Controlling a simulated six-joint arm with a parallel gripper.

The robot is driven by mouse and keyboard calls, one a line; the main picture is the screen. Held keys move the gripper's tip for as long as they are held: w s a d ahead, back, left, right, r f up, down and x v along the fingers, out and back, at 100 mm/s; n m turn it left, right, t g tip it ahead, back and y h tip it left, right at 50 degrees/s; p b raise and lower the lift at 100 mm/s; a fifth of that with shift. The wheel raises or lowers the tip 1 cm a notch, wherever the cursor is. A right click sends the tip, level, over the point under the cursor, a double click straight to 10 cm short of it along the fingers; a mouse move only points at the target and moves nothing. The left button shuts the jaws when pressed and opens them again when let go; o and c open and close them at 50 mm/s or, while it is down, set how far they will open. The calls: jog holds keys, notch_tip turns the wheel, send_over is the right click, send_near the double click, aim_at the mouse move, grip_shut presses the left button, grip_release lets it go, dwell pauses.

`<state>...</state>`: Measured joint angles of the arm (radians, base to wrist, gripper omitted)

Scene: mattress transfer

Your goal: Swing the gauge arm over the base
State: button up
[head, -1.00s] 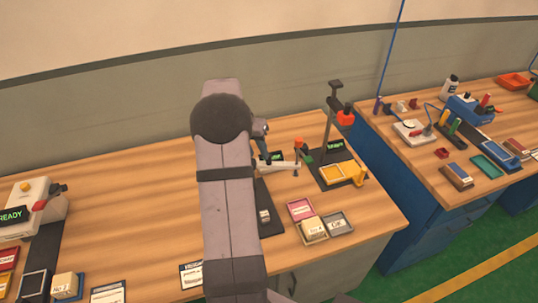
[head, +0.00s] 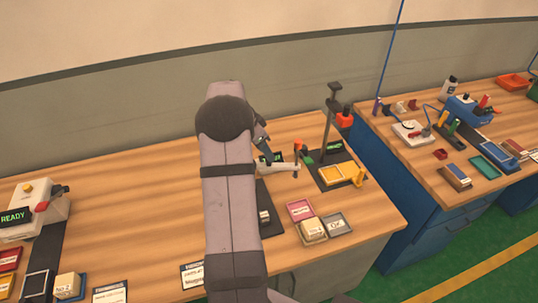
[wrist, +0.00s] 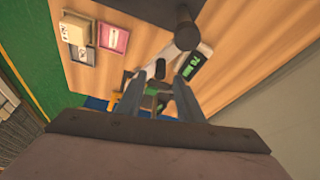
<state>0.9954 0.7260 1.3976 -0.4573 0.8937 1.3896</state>
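The gauge arm (head: 284,167) is a pale bar that reaches right from behind my arm, near an orange-tipped upright, over the right part of the near bench. In the wrist view the pale arm (wrist: 168,62) runs beside a dark round post (wrist: 187,32) and a green-lit display (wrist: 193,65). The dark base plate (head: 268,222) lies below it, partly hidden by my arm. My gripper (wrist: 160,82) has its two fingers apart, with the pale arm and a dark part showing between and beyond them. I cannot tell if they touch. In the head view my gripper (head: 264,148) is mostly hidden.
A pink tray (head: 299,210), a tray with a tan block (head: 313,230) and a grey tray (head: 336,223) lie in front. The READY device (head: 40,200) is at left.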

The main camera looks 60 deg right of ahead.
jog(key=shift+p+x, duration=0.8)
jog(key=shift+x, duration=1.5)
jog(key=shift+c, duration=0.3)
grip_shut()
